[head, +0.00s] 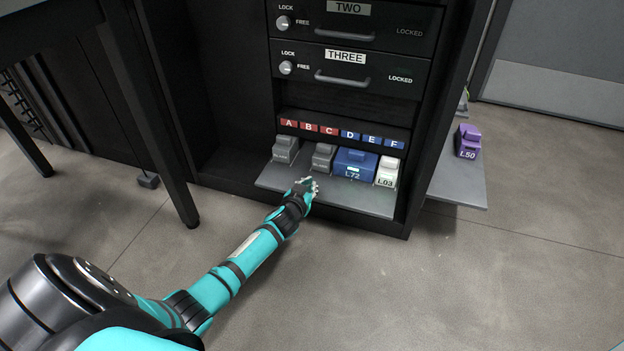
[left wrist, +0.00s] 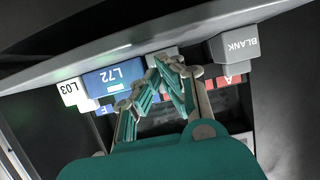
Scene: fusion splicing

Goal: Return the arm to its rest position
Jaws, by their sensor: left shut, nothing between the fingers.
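My left arm (head: 240,262) is teal and black and reaches out from the lower left of the head view. Its gripper (head: 306,185) is at the front edge of the low grey shelf, just in front of the modules. In the left wrist view the left gripper (left wrist: 172,75) is shut and empty, its fingertips drawn together. The blue L72 module (head: 354,164) is just to the right of it in the head view and also shows in the left wrist view (left wrist: 115,77). My right gripper is in neither view.
The grey shelf (head: 365,200) also holds two grey blank modules (head: 286,148) and a white L03 module (head: 386,172), under slots lettered A to F. A purple L50 module (head: 468,141) sits on a side shelf (head: 460,190). A dark table leg (head: 150,110) stands left. Open floor lies in front.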

